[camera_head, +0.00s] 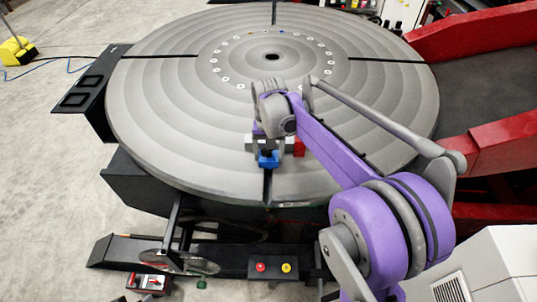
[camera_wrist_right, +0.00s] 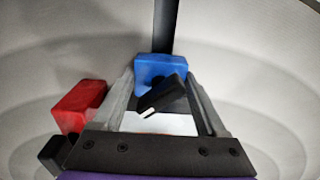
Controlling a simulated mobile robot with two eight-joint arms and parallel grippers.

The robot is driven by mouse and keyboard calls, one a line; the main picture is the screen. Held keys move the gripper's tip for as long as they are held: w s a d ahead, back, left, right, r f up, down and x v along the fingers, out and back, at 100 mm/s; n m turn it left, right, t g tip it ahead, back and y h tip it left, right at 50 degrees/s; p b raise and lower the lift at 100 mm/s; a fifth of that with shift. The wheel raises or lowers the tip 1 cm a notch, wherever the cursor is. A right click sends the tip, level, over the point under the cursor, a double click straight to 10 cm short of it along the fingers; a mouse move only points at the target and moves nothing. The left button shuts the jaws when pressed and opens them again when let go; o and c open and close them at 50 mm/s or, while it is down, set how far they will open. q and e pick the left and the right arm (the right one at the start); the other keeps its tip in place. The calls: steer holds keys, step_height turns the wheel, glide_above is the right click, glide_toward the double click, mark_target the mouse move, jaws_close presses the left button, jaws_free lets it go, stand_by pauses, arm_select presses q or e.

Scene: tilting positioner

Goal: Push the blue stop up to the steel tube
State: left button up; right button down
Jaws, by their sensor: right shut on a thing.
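The blue stop (camera_head: 267,159) sits near the front edge of the round grey table, over a dark radial slot. In the right wrist view the blue stop (camera_wrist_right: 162,68) lies between the fingertips of my right gripper (camera_wrist_right: 163,82), which is shut on it. A black lever-like part with a white tip (camera_wrist_right: 160,98) shows between the fingers. My right gripper also shows in the head view (camera_head: 268,143), reaching down from above. I cannot clearly make out the steel tube; a bright pale surface between the fingers could be part of it. My left gripper is out of view.
A red block (camera_head: 299,147) is beside the gripper, and it also shows in the right wrist view (camera_wrist_right: 80,105). The round slotted table (camera_head: 160,110) is otherwise mostly clear. Red beams (camera_head: 500,145) stand at the right. A button box (camera_head: 275,267) is in front.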

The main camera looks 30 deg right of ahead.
steer(key=shift+w+d, duration=0.1)
steer(key=shift+w, duration=0.1)
stand_by(0.5)
steer(key=shift+w+d, duration=0.35)
steer(key=shift+w, duration=0.2)
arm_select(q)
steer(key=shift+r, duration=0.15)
arm_select(e)
jaws_free()
steer(key=shift+r+p, duration=2)
steer(key=shift+r, duration=1.6)
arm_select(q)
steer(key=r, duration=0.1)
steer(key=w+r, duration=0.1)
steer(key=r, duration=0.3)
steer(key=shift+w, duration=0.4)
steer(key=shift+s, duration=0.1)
arm_select(e)
steer(key=shift+f, duration=0.1)
steer(key=shift+s+a, duration=0.1)
